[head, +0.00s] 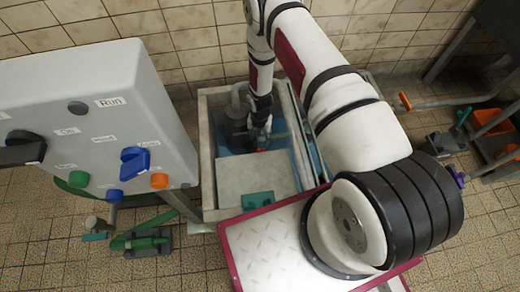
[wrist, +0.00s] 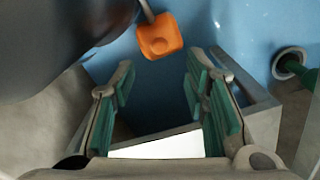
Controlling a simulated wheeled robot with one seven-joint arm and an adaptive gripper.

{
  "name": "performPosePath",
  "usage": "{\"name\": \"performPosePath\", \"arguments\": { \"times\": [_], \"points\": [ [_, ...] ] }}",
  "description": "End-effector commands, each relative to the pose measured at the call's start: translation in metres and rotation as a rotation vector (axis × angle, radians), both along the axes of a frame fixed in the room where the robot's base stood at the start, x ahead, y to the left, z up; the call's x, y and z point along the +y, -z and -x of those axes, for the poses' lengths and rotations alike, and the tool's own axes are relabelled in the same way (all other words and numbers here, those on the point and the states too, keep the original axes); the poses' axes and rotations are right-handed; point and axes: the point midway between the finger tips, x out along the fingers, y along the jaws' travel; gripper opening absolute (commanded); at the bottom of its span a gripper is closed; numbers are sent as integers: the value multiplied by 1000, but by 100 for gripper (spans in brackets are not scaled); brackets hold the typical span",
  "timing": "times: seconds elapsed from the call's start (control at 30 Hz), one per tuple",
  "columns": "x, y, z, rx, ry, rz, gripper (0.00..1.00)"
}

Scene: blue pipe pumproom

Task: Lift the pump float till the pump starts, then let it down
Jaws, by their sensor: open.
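The orange float (wrist: 160,38) hangs on a thin grey rod in the wrist view, against the blue inside of the pit. My gripper (wrist: 160,85) is open, its green-padded fingers apart with nothing between them. The float is just ahead of the fingertips. In the head view my gripper (head: 262,140) reaches down into the pit, and only a small orange bit of the float (head: 262,150) shows there. The dark pump (head: 237,122) stands in the pit to the left of my gripper; a dark rounded body (wrist: 50,40) fills the wrist view's upper left.
A grey control panel (head: 120,75) with labelled knobs stands at the left; its round lamp by "Run" (head: 78,107) looks dark. The pit's grey rim (head: 208,165) surrounds my gripper. A flat cover (head: 250,178) lies at the pit's near side. Orange bins (head: 490,122) stand far right.

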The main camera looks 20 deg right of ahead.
Motion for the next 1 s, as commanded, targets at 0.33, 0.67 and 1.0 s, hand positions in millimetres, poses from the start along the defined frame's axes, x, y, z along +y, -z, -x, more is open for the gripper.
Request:
{"name": "performPosePath", "arguments": {
  "times": [0.33, 0.67, 1.0],
  "points": [
    [0, 70, 1, 1, 0, 0, 42],
    [0, 96, 1, 1, 1, -1, 42],
    [0, 97, 0, 1, 0, 0, 28]
  ]
}}
